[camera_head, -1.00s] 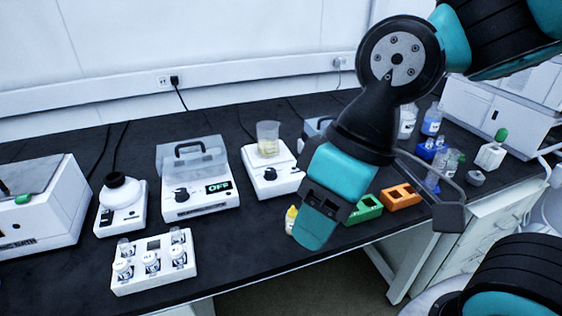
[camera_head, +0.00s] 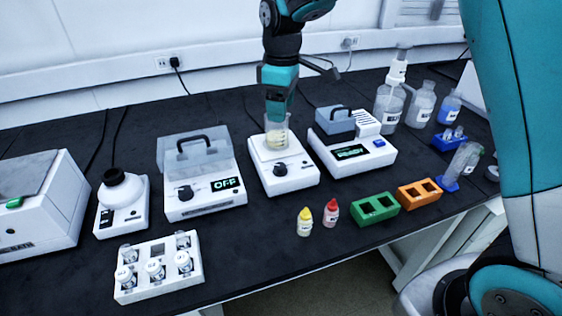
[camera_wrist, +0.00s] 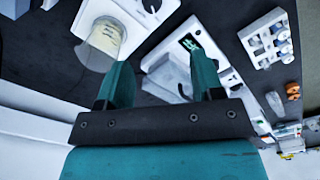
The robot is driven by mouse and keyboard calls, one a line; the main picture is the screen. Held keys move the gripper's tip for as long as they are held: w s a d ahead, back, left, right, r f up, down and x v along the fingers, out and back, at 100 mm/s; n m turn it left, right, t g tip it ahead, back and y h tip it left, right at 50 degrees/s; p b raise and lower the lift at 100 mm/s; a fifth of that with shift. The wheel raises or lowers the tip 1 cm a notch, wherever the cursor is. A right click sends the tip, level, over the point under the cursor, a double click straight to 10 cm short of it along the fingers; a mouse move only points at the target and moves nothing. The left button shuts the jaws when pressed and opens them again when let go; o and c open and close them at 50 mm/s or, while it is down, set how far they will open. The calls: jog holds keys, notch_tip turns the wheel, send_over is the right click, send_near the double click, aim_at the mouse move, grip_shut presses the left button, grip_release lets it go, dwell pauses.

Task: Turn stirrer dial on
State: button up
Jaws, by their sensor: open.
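The stirrer (camera_head: 297,181) is a white box with a black dial (camera_head: 280,170) on its front face. A glass beaker (camera_head: 277,139) with pale yellow liquid stands on its top. My gripper (camera_head: 277,112) points down and overlaps the beaker's upper part in the head view; I cannot tell whether they touch. In the wrist view my gripper (camera_wrist: 162,70) is open with nothing between its fingers. There the beaker (camera_wrist: 101,45) lies left of the fingers, and the stirrer's dial (camera_wrist: 150,5) shows at the top edge, beyond the fingertips.
A lidded white device (camera_head: 205,206) reading OFF, with its own dial, stands left of the stirrer. A block heater (camera_head: 350,155) reading READY stands close on the right. Yellow (camera_head: 304,221) and red (camera_head: 331,212) bottles stand in front. Bare bench lies before the stirrer.

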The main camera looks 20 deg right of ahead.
aim_at(281, 166)
jog(key=f, duration=0.6)
jog(key=w+f, duration=0.1)
jog(key=f, duration=1.1)
jog(key=shift+w+d+f+p, duration=0.1)
jog(key=shift+w+d+p, duration=0.1)
jog(key=shift+w+p, duration=0.1)
jog(key=c, duration=0.9)
